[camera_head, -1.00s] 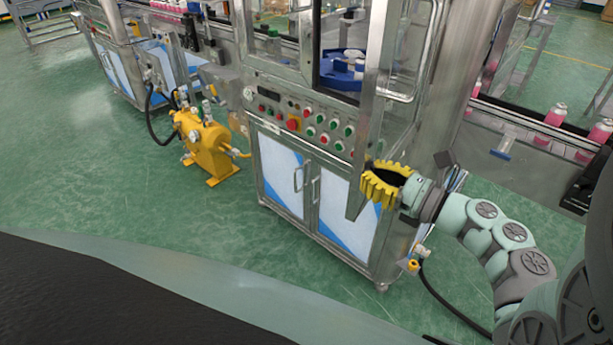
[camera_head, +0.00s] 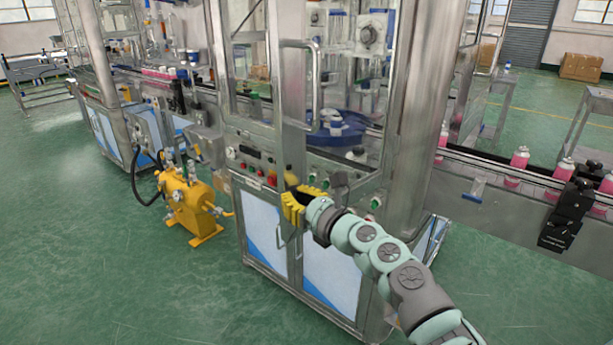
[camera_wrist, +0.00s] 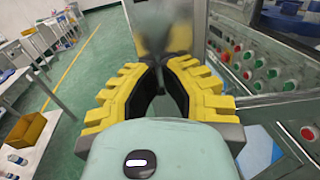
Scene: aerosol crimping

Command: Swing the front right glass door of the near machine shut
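The near machine's front right glass door (camera_head: 289,100) is a clear pane in a steel frame with a long bar handle (camera_head: 317,85). In the head view it stands ajar, and its lower corner overlaps the control panel. My gripper (camera_head: 291,206) is at that lower corner, in front of the panel. In the wrist view my gripper (camera_wrist: 160,66) has its yellow ribbed fingers drawn together at the tips, with a gap further back. A blurred grey metal strip (camera_wrist: 163,30), apparently the door's frame, is just beyond the tips; I cannot tell whether they touch.
The control panel (camera_head: 250,160) has several buttons, above cabinet doors (camera_head: 262,232). A yellow pump (camera_head: 190,205) stands on the floor to the left. A conveyor (camera_head: 500,185) with pink cans runs off to the right. Green floor is open in front.

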